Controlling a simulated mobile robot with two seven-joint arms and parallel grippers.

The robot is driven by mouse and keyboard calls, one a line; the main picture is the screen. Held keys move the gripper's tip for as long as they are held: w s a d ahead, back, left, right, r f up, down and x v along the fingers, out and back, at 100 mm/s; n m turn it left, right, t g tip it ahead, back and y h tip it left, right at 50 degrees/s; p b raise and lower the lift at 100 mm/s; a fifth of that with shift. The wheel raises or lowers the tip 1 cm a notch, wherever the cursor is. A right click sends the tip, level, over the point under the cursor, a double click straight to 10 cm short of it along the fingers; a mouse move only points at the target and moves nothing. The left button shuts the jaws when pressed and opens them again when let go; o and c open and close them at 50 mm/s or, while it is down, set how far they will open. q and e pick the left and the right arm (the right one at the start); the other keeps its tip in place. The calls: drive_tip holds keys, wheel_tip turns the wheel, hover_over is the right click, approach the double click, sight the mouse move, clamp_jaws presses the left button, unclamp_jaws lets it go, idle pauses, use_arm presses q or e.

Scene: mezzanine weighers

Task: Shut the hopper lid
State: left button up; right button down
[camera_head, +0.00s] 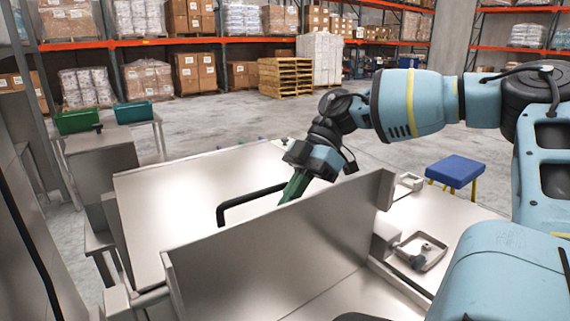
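The hopper lid (265,255) appears to be the large metal panel standing up, tilted, in the foreground. A black bar handle (250,199) shows just beyond its top edge, and its lower ends are hidden behind the panel. My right gripper (293,190) reaches in from the right and points down on the far side of the panel, at the right end of the handle. Its green fingers are partly hidden by the panel, so I cannot tell whether they touch or grip the handle. My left gripper is not in view.
A broad pale metal surface (160,200) lies beyond the panel. On the right, a worktop (450,225) holds a small metal tray (421,252). A blue stool (455,170) stands on the floor. Green bins (78,121) are at the left. Pallet racks line the back.

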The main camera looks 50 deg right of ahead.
drive_tip(key=v, duration=0.7)
drive_tip(key=shift+d+r, duration=0.1)
drive_tip(key=shift+r, duration=0.05)
